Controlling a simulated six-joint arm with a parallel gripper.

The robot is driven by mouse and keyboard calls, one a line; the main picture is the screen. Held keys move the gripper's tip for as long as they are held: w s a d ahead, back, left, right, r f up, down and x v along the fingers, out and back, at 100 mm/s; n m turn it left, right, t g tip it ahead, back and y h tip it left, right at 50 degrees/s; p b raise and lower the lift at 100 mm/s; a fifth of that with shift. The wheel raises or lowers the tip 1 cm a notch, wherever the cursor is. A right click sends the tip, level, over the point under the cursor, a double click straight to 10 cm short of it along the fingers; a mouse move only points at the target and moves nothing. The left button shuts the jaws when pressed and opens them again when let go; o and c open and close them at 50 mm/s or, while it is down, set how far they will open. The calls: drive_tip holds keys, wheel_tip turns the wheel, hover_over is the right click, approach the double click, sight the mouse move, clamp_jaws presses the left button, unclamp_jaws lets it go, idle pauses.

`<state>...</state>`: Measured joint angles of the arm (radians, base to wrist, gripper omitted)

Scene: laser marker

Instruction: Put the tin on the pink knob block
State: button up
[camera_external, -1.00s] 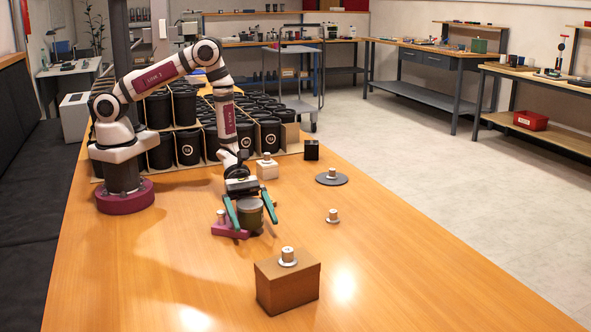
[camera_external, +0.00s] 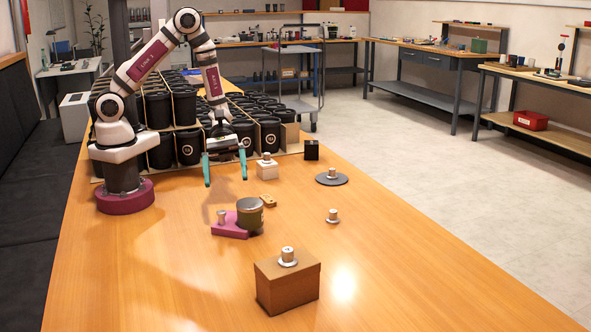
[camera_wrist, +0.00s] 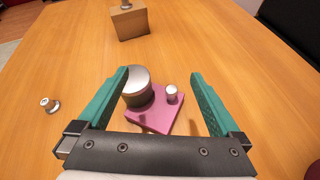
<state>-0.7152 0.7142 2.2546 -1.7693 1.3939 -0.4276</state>
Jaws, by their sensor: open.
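The tin (camera_external: 250,214), dark olive with a pale lid, stands upright on the pink knob block (camera_external: 229,231), beside the block's metal knob (camera_external: 221,216). In the wrist view the tin (camera_wrist: 137,88) sits on the left part of the pink block (camera_wrist: 160,117), with the knob (camera_wrist: 172,93) to its right. My gripper (camera_external: 225,180) is open and empty, above and behind the tin, clear of it. In the wrist view the green fingers of my gripper (camera_wrist: 158,85) are spread wide either side of the block.
A brown box (camera_external: 287,284) with a knob stands in front. A loose knob (camera_external: 332,216), a grey disc (camera_external: 331,179), a white block (camera_external: 267,170) and a black block (camera_external: 312,150) stand to the right. Black canisters (camera_external: 188,146) fill the back.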

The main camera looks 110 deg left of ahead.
drive_tip(key=s+d+r+m+g+y, duration=0.1)
drive_tip(key=s+d+r+m+g, duration=0.65)
drive_tip(key=s+m, duration=0.45)
drive_tip(key=s+a+r+m+y, duration=0.3)
drive_tip(key=s+a+m+y, duration=0.5)
drive_tip(key=m, duration=0.8)
drive_tip(key=s+y, duration=0.1)
drive_tip(key=y, duration=0.2)
drive_tip(key=shift+a+r+m+y, duration=0.3)
drive_tip(key=shift+r+y, duration=0.1)
